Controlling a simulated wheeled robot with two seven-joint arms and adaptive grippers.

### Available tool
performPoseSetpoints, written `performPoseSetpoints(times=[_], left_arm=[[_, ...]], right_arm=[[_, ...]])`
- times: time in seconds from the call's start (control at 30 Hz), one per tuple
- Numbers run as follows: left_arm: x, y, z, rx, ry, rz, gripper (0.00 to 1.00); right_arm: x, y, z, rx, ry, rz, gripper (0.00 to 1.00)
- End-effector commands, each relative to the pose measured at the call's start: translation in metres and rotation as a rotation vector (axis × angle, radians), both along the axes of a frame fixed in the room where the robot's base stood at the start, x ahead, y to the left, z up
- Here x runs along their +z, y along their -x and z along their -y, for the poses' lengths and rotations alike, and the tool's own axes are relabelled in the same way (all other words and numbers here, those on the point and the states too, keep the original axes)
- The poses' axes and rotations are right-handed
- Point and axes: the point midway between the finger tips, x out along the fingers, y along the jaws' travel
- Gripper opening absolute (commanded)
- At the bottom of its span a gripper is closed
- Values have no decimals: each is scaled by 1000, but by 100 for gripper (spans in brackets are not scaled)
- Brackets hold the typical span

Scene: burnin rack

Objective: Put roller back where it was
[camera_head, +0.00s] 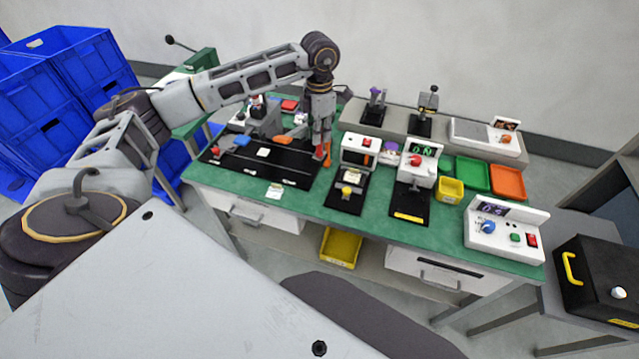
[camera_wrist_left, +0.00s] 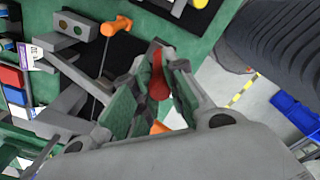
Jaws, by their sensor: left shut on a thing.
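My left gripper (camera_head: 322,143) reaches down from above to the right end of the black mat (camera_head: 268,172) on the green workbench. Its jaws are shut on a red-handled tool, which I take to be the roller (camera_head: 319,153). In the left wrist view the red handle (camera_wrist_left: 159,76) stands between the two fingers (camera_wrist_left: 150,95), which hide much of it. An orange part (camera_wrist_left: 160,127) shows lower between the fingers; I cannot tell whether it belongs to the same tool. My right gripper is not in view.
Test devices with black bases (camera_head: 408,207) stand right of the gripper. Yellow (camera_head: 450,190), green (camera_head: 472,174) and orange (camera_head: 508,182) trays sit farther right. An orange-handled screwdriver (camera_wrist_left: 116,26) lies near the gripper in the wrist view. Blue crates (camera_head: 75,80) stand left.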

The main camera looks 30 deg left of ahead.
Motion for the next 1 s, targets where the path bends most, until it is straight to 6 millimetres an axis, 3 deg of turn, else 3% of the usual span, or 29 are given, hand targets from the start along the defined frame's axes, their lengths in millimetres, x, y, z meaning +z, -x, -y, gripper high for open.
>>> performPoseSetpoints(times=[0.27, 0.63, 1.0], left_arm=[[0, 0, 0, 63, 0, 0, 0], [-3, 0, 0, 62, -1, -1, 0], [-41, 0, 0, 63, 0, -2, 0]], right_arm=[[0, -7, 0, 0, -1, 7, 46], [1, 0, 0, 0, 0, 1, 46], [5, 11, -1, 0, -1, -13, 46]])
